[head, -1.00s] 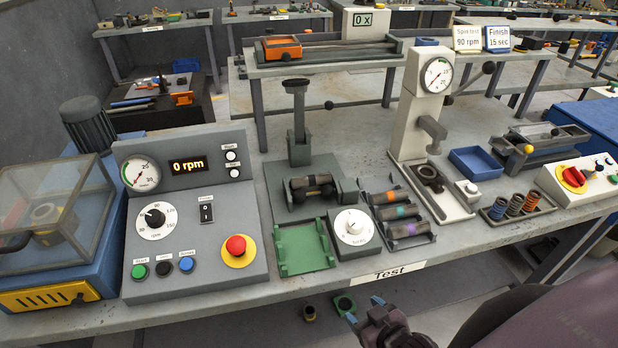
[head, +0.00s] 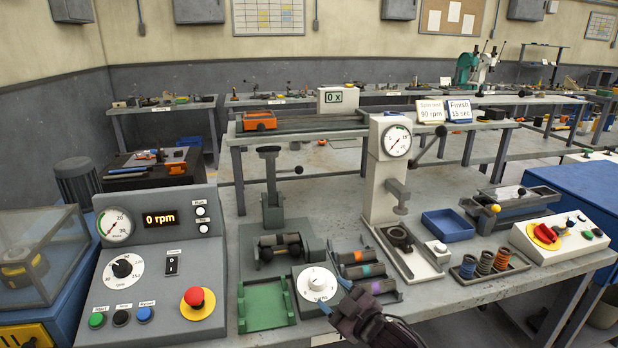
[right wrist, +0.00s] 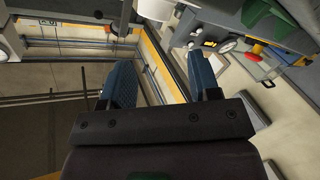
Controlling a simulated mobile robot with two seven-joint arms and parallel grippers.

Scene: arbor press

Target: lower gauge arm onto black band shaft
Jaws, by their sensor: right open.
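The gauge stand's upright grey arm (head: 271,190) rises behind a fixture, with a black ball knob (head: 298,170) out to its right. It stands up, clear of the dark shaft (head: 280,246) lying across the fixture's supports. A black band on that shaft is too small to tell apart. My right gripper (head: 335,297) is open and empty at the front of the bench, below and right of the shaft, near the white dial. Its blue fingers also show apart in the right wrist view (right wrist: 160,82). My left gripper is not in view.
A green tray (head: 265,306) and white dial box (head: 317,284) stand before the fixture. A tray of banded shafts (head: 372,271) is to the right, beside a white press (head: 382,200). A control panel (head: 150,262) with a red button stands left.

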